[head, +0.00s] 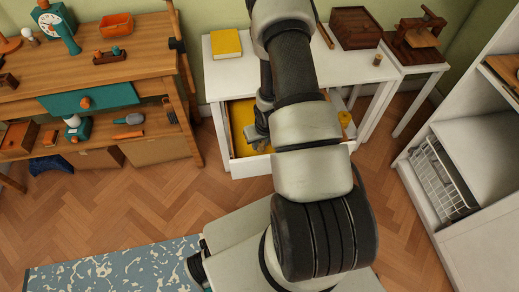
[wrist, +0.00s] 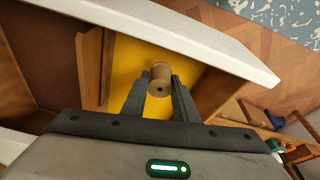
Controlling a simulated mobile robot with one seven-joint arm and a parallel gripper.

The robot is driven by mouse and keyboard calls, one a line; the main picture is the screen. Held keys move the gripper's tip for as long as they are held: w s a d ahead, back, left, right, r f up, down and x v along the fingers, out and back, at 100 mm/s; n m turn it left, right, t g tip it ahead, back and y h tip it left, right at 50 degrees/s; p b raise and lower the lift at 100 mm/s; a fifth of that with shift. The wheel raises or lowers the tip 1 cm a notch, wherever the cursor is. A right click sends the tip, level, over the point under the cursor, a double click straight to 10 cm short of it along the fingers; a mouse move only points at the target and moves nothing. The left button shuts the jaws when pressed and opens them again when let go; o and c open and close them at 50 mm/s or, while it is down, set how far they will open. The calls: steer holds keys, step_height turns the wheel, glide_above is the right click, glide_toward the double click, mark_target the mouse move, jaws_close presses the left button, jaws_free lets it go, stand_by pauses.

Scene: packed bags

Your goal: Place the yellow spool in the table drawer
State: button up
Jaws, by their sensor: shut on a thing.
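My gripper (head: 258,138) is over the open table drawer, whose white front (head: 250,168) shows in the head view. In the wrist view the fingers (wrist: 159,92) are shut on a small tan, wood-coloured spool (wrist: 160,72), seen nearly end-on with a hole in its end. No clearly yellow thread shows on it. Behind it lies a flat yellow surface (wrist: 130,62) inside the drawer (wrist: 205,38).
On the white table (head: 222,80) are a yellow book (head: 226,43), a dark wooden box (head: 356,28) and a small brown spool-like piece (head: 377,59). A wooden workbench (head: 150,60) stands at left, a white shelf unit (head: 480,150) at right.

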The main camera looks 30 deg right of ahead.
mark_target(260, 149)
steer(key=shift+f+b, duration=0.5)
steer(key=shift+f, duration=1.5)
steer(key=shift+f, duration=0.15)
steer(key=o, duration=1)
steer(key=shift+o, duration=0.2)
